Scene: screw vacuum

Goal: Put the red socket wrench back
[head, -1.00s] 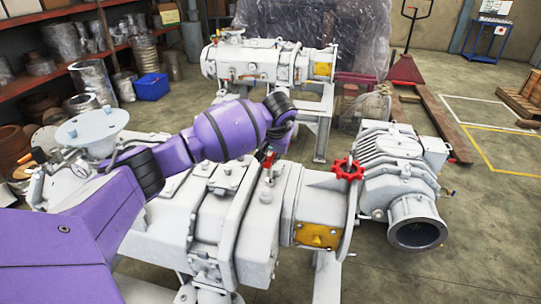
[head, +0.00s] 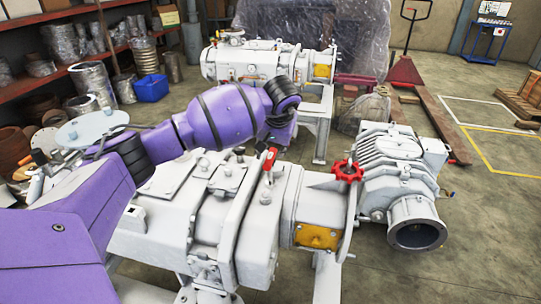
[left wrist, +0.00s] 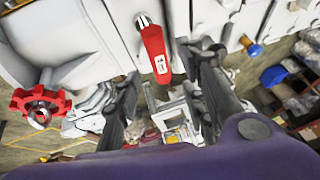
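The red socket wrench (left wrist: 155,50) has a pale label on its handle and a shiny metal end. In the left wrist view it lies against the pale grey pump (left wrist: 80,40), between the fingers of my left gripper (left wrist: 158,64) in the picture. The fingers are apart, with gaps visible on both sides of the handle, and I see no contact. In the head view the wrench (head: 268,158) shows as a small red piece on the pump (head: 215,225), just below my left wrist. The left fingers are mostly hidden there. My right gripper is not in view.
A red handwheel (head: 345,172) sticks up right of the wrench, beside a motor (head: 395,165). A second pump (head: 265,62) stands behind. Shelves (head: 60,60) and a blue bin (head: 151,88) are at left. Open floor (head: 475,240) lies at right.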

